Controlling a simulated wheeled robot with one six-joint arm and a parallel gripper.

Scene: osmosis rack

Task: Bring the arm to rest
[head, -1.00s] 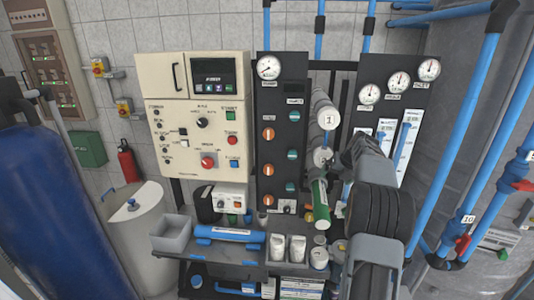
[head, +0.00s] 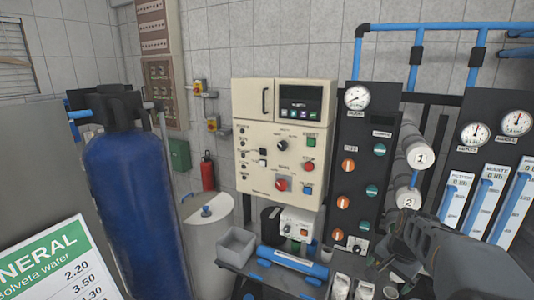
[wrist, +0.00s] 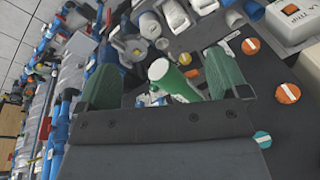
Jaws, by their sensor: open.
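My gripper (wrist: 165,85) is open in the wrist view, its two green-padded fingers apart. In the head view my gripper (head: 392,245) is at the lower right, in front of the rack's black panel (head: 362,130). My grey arm reaches in from the right edge and hides the lower part of the rack.
A cream control box (head: 280,140) stands left of the panel. A shelf below carries a grey bin (head: 237,246) and a blue cylinder (head: 292,262). A blue tank (head: 130,195) and a sign (head: 45,265) are at the left. Flow meters (head: 485,205) are at the right.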

